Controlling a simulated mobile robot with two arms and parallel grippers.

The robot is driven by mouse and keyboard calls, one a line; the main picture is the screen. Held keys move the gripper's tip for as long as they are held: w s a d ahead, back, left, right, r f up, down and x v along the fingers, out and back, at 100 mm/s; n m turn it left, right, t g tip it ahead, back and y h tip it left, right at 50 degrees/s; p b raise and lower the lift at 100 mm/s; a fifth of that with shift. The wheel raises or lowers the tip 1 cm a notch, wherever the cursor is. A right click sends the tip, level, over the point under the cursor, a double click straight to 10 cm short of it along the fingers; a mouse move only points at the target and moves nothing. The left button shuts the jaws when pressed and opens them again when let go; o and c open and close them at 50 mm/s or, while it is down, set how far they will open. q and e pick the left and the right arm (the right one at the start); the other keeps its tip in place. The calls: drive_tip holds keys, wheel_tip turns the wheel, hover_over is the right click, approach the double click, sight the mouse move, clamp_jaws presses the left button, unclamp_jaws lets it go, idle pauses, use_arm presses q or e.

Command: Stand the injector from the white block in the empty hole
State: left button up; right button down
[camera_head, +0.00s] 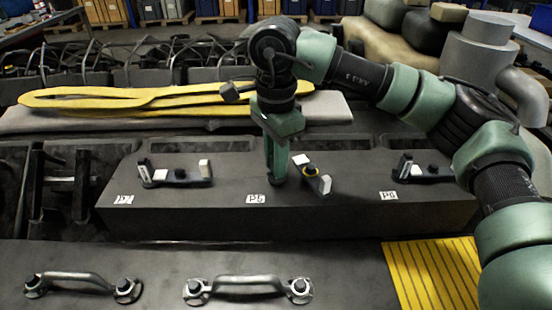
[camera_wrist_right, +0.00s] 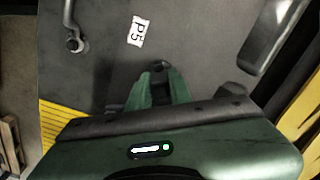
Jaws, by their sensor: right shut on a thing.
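My right gripper (camera_head: 275,172) points straight down at the dark block top (camera_head: 235,166), just behind the P5 label (camera_head: 256,198). It is shut on a thin dark piece, probably the injector (camera_wrist_right: 158,66), of which only a small dark end shows between the green fingertips (camera_wrist_right: 158,80). That end is at or close to the block surface; I cannot tell whether it is in a hole. The fingers hide any hole beneath. A dark clamp with white ends (camera_head: 325,184) and a yellow ring stands just right of the gripper. A separate white block is not identifiable. My left gripper is not in view.
Similar clamps stand left (camera_head: 175,176) near the left label and right (camera_head: 425,173) near the P6 label (camera_head: 388,195). Metal handles (camera_head: 248,286) lie in front. A yellow ribbed mat (camera_head: 433,275) is front right. Yellow straps (camera_head: 150,97) lie on a pale slab behind.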

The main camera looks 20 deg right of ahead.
drive_tip(key=shift+f, duration=0.4)
drive_tip(key=c, duration=1.2)
unclamp_jaws()
wheel_tip(320, 180, up, 7)
drive_tip(key=shift+f+b, duration=0.1)
drive_tip(key=shift+b, duration=0.9)
drive_tip(key=shift+r, duration=0.55)
